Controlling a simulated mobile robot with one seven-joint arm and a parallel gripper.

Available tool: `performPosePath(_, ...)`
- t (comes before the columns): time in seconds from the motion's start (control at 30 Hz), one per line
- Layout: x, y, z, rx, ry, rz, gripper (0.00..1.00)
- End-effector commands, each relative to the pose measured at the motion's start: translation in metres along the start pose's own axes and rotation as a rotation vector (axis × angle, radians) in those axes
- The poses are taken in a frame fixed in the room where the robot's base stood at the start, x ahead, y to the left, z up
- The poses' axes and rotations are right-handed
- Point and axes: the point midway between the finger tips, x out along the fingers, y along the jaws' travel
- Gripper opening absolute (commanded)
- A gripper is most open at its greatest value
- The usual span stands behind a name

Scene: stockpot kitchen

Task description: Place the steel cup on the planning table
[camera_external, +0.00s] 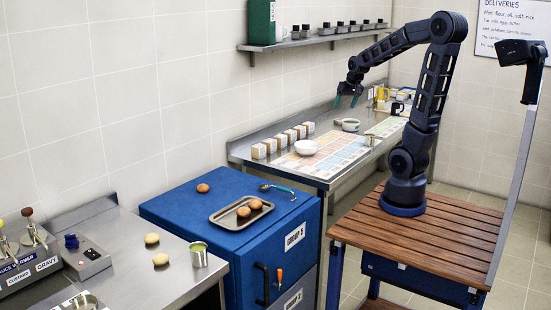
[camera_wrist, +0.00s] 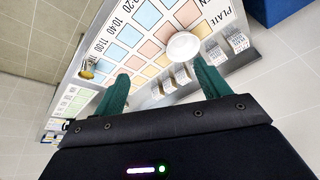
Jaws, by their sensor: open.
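My gripper (camera_external: 346,101) is open and empty above the planning table, far from the cup on the counter. Its teal fingers (camera_wrist: 161,70) are spread in the wrist view, with the chart beyond them.
A blue cabinet (camera_external: 165,208) with a tray (camera_external: 226,219) stands between the counter and planning table. A shelf (camera_external: 325,36) runs along the wall.

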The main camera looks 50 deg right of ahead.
Motion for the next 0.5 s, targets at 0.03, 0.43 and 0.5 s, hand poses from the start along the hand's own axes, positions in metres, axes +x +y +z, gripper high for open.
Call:
performPosePath(0.03, -0.013, -0.012, 0.013, -0.040, 0.005, -0.016, 0.75)
performPosePath(0.43, -0.086, -0.070, 0.126, -0.356, 0.003, -0.101, 0.75)
performPosePath(0.5, -0.094, -0.074, 0.144, -0.406, 0.004, -0.111, 0.75)
